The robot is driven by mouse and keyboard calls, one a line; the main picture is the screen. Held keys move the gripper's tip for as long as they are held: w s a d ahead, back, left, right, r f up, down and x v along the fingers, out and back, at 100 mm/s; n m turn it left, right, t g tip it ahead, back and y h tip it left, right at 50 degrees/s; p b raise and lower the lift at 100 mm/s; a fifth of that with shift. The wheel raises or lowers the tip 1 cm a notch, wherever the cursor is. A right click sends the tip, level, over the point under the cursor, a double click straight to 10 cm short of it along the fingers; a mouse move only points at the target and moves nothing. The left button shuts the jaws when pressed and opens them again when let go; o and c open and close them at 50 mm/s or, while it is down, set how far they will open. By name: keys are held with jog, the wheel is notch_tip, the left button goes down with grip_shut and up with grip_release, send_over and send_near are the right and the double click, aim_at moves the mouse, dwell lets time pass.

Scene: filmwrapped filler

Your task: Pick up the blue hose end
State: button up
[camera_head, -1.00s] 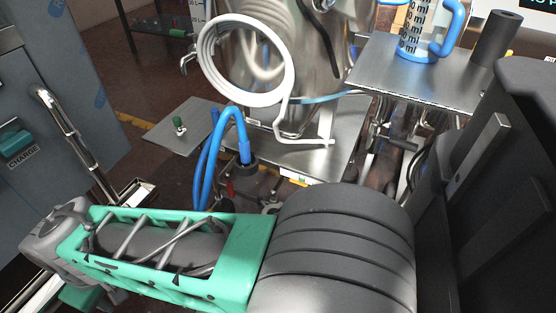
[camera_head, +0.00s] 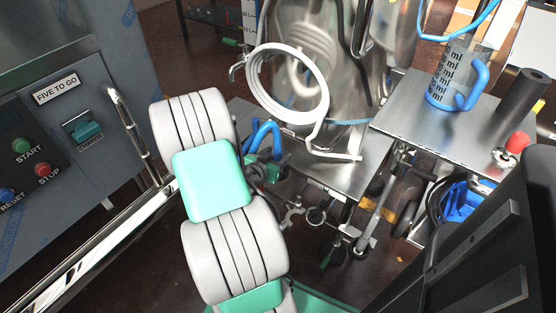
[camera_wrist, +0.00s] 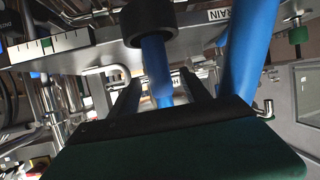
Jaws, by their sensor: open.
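The blue hose shows in the head view as a bent loop (camera_head: 263,133) beside the small metal shelf, partly hidden by my arm. In the wrist view one blue length (camera_wrist: 155,68) meets a black collar (camera_wrist: 148,20), and a thicker-looking blue length (camera_wrist: 247,60) runs on the right. My gripper (camera_wrist: 161,88) is open, its two dark fingers to the left and right of the blue length at the collar. I cannot tell whether they touch it. In the head view my gripper (camera_head: 266,168) is small and mostly hidden at the hose.
A metal shelf (camera_head: 345,172) and a white coiled tube (camera_head: 263,88) stand right of the hose. A control cabinet with a bright handle (camera_head: 128,120) is at the left. A measuring jug (camera_head: 455,78) stands on the right shelf. Pipes and clamps crowd the area below.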

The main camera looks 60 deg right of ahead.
jog(key=x, duration=0.4)
jog(key=shift+d, duration=0.2)
jog(key=shift+c, duration=0.2)
grip_shut()
jog(key=shift+r, duration=0.1)
